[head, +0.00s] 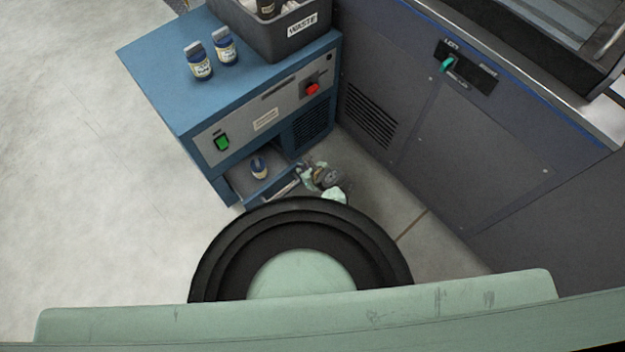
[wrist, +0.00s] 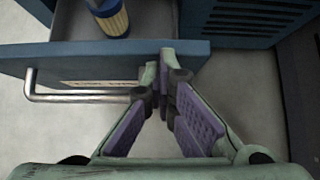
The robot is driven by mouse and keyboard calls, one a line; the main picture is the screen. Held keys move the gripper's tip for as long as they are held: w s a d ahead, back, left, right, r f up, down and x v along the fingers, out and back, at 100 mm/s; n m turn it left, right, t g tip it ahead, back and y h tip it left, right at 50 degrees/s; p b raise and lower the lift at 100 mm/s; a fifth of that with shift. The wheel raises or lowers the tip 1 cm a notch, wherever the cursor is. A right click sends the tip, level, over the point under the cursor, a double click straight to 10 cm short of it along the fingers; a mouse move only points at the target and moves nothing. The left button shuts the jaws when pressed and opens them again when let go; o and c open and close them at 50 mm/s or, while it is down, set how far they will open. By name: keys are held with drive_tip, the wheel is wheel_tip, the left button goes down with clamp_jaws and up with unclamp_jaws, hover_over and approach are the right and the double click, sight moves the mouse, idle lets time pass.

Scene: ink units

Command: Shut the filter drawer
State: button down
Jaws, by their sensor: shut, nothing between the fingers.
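The filter drawer (head: 240,184) at the bottom of the blue cabinet is pulled partly out, with a blue-and-cream bottle (head: 259,168) standing inside. In the wrist view the drawer's blue front (wrist: 100,57) crosses the upper part, with its bar handle (wrist: 80,97) on the near side and the bottle (wrist: 110,18) behind it. My gripper (head: 303,168) is at the drawer's right end, low by the floor. In the wrist view my gripper (wrist: 165,62) is shut and empty, its fingertips overlapping the right part of the drawer front. I cannot tell whether they touch it.
The blue cabinet (head: 160,85) carries two bottles and a grey bin labelled waste (head: 300,40). A dark grey machine (head: 440,125) stands close on the right of the drawer. Open floor (head: 80,180) lies to the left.

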drive_tip(key=w+a+b, duration=0.1)
drive_tip(key=w+a, duration=0.6)
drive_tip(key=w, duration=0.3)
drive_tip(key=shift+w+a, duration=0.15)
drive_tip(key=shift+a, duration=0.15)
drive_tip(key=s+d+f+p+v, duration=0.1)
drive_tip(key=f+p+v, duration=0.1)
drive_tip(key=v, duration=1)
drive_tip(key=shift+s+d+r, duration=0.2)
drive_tip(key=shift+s+d, duration=0.15)
drive_tip(key=shift+s, duration=0.25)
